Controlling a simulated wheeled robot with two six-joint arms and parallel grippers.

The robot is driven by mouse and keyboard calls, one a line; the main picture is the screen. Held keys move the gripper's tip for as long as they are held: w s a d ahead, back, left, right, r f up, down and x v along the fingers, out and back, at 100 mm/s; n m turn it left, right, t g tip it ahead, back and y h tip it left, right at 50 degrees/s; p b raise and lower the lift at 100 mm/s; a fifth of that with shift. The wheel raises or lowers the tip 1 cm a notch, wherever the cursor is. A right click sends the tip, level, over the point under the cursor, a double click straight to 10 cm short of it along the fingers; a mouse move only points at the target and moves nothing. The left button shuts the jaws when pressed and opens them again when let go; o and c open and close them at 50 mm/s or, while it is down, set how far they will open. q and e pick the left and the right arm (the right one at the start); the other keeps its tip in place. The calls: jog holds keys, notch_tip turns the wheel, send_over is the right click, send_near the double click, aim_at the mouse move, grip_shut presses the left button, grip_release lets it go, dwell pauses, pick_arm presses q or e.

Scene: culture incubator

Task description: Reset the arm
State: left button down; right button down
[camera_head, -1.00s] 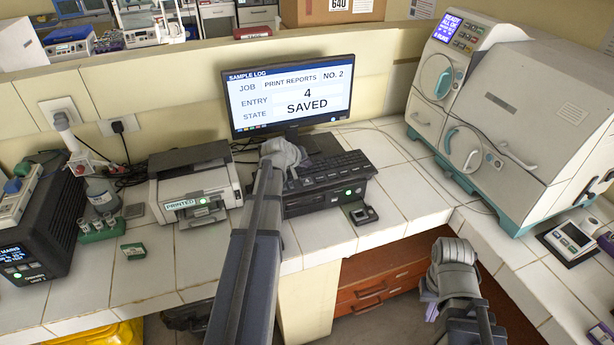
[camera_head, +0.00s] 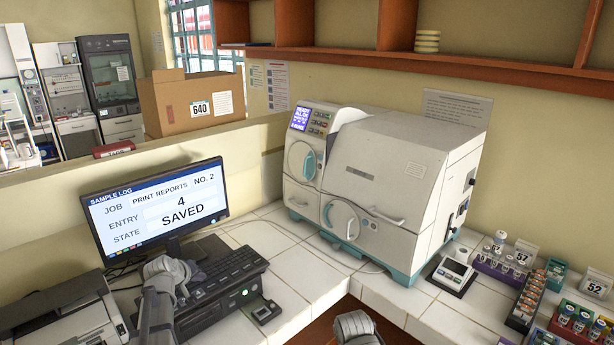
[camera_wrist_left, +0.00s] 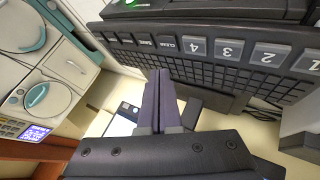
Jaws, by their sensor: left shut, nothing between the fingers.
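My left gripper (camera_head: 166,272) is at the left end of the black keyboard (camera_head: 228,268), in front of the monitor (camera_head: 155,207). In the left wrist view its two fingers (camera_wrist_left: 161,95) lie together, shut and empty, with the keyboard's number keys (camera_wrist_left: 230,48) beyond them. I cannot tell the gap between fingers and keys. The monitor reads "Sample log, entry 4, state saved". My right gripper (camera_head: 354,328) shows only in part at the bottom edge, near the counter's inner corner; its fingertips are hidden.
The white incubator machine (camera_head: 385,190) stands on the tiled counter behind the corner. A printer (camera_head: 65,318) is at the lower left. A small scale (camera_head: 453,274) and racks of vials (camera_head: 525,300) are on the right. Tiles (camera_head: 300,270) between keyboard and machine are mostly clear.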

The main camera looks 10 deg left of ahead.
pick_arm(q)
jog(key=s+d+f+m+g+h, duration=0.1)
jog(key=s+d+f+m+g, duration=0.15)
jog(key=d, duration=0.45)
jog(key=s+d+f+m+g, duration=0.1)
jog(key=s+d+m, duration=0.15)
jog(key=d, duration=0.55)
jog(key=s+d+f+m+g+h, duration=0.1)
jog(key=s+d, duration=0.3)
jog(key=d, duration=0.3)
jog(key=s+d+m+g+y, duration=0.1)
jog(key=s+d+m+g, duration=0.1)
jog(key=s+d, duration=0.4)
jog(key=s+d+f+m+g+y, duration=0.1)
jog(key=s+d+m, duration=0.3)
jog(key=s, duration=0.7)
jog(key=d+g+y, duration=0.1)
jog(key=d, duration=0.1)
jog(key=shift+d+f+g+y, duration=0.3)
jog(key=shift+g, duration=0.05)
